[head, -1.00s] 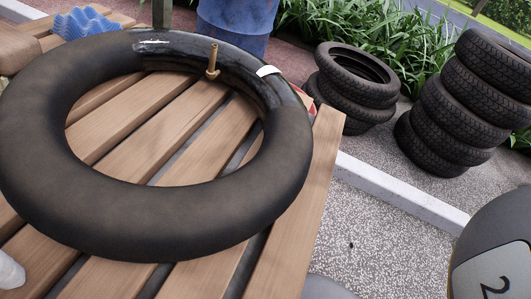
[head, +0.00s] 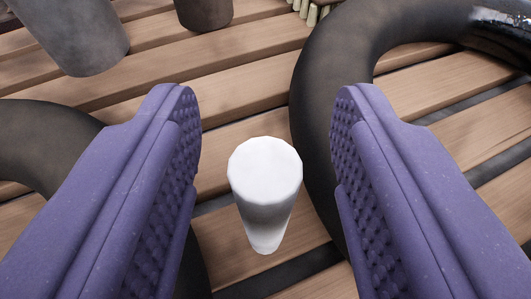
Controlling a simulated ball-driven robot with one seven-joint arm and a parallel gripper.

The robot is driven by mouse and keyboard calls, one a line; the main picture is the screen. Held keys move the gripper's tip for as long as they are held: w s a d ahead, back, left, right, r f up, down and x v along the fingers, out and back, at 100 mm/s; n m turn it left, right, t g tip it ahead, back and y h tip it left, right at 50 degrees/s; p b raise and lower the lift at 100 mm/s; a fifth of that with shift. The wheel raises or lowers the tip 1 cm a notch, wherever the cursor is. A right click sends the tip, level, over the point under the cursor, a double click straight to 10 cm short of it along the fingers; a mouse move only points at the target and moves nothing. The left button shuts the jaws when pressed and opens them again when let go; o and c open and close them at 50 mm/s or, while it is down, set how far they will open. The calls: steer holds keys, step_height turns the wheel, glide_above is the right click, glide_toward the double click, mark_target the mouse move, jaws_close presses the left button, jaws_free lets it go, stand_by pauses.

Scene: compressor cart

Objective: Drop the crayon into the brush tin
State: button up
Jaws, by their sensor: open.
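A short white cylinder (head: 265,185), which looks like the crayon, stands on the wooden slats, narrower toward its lower end in the picture. My gripper (head: 265,105) is open, with one purple, studded finger on either side of the white cylinder. There is a clear gap on both sides, and nothing is held. A grey cylinder (head: 75,35) at the upper left and a dark brown cylinder (head: 203,12) at the top are both cut off by the picture edge. I cannot tell whether either is the brush tin.
A black inner tube (head: 315,120) lies on the slatted wooden top (head: 245,95) close to the right finger. Another dark rounded piece (head: 40,140) lies at the left, partly behind the left finger. Pale bristle-like ends (head: 315,12) show at the top.

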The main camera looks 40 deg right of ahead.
steer(key=shift+r, duration=0.1)
jaws_close()
steer(key=shift+r+p, duration=0.3)
steer(key=shift+r, duration=0.1)
steer(key=r, duration=0.1)
steer(key=r+p, duration=0.1)
steer(key=r, duration=0.1)
steer(key=shift+s+a+p, duration=0.25)
steer(key=shift+p, duration=0.15)
steer(key=s+a+r+p, duration=0.1)
steer(key=s+a+p, duration=0.2)
steer(key=s+a, duration=0.5)
steer(key=s, duration=0.4)
steer(key=shift+s+a, duration=0.4)
